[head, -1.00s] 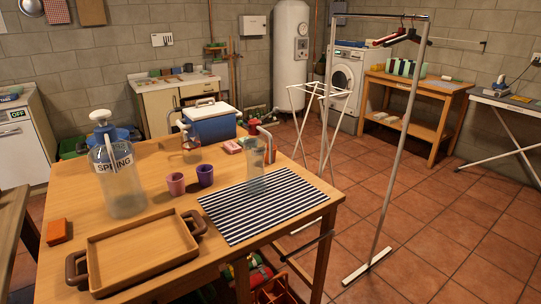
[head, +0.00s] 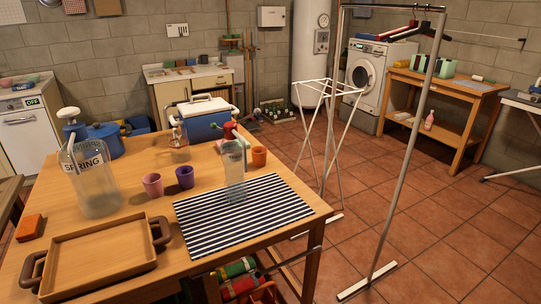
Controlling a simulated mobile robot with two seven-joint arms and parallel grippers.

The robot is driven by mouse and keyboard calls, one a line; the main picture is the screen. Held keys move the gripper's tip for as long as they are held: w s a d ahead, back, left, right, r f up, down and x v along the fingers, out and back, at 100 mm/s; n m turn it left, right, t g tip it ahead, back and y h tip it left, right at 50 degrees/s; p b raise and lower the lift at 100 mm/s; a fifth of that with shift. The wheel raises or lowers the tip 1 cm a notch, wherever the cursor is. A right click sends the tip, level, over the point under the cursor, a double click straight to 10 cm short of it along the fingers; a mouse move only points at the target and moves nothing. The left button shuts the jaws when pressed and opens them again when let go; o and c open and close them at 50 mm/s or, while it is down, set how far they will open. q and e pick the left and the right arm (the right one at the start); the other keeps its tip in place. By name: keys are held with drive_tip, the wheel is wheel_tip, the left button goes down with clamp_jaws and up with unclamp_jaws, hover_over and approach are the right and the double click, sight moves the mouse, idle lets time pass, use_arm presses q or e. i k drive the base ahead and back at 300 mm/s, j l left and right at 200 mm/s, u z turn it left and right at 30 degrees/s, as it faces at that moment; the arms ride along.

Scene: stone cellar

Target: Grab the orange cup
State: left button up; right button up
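The orange cup (head: 259,156) stands upright on the wooden table (head: 120,190), near its right edge. It is just right of and behind a clear pitcher (head: 235,175), apart from it or barely overlapped by it in the picture. A purple cup (head: 185,177) and a pink cup (head: 153,185) stand to the left of the pitcher. Neither of my grippers shows in the head view.
A striped mat (head: 240,215) lies before the pitcher. A wooden tray (head: 100,262), large water bottle (head: 92,175) and blue cooler (head: 205,124) are also on the table. A drying rack (head: 328,90) and clothes rail (head: 405,165) stand to the right.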

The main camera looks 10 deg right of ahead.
sight(259, 157)
drive_tip(key=i+l, duration=0.15)
drive_tip(key=l, duration=0.3)
drive_tip(key=i+l, duration=0.1)
drive_tip(key=l, duration=0.35)
drive_tip(key=i+l, duration=0.15)
drive_tip(key=l, duration=0.3)
drive_tip(key=i+l+u, duration=0.1)
drive_tip(key=l, duration=0.35)
drive_tip(key=i+l, duration=0.1)
drive_tip(key=l, duration=0.35)
drive_tip(key=i+l, duration=0.15)
drive_tip(key=l, duration=0.3)
drive_tip(key=i+l, duration=0.1)
drive_tip(key=l, duration=0.35)
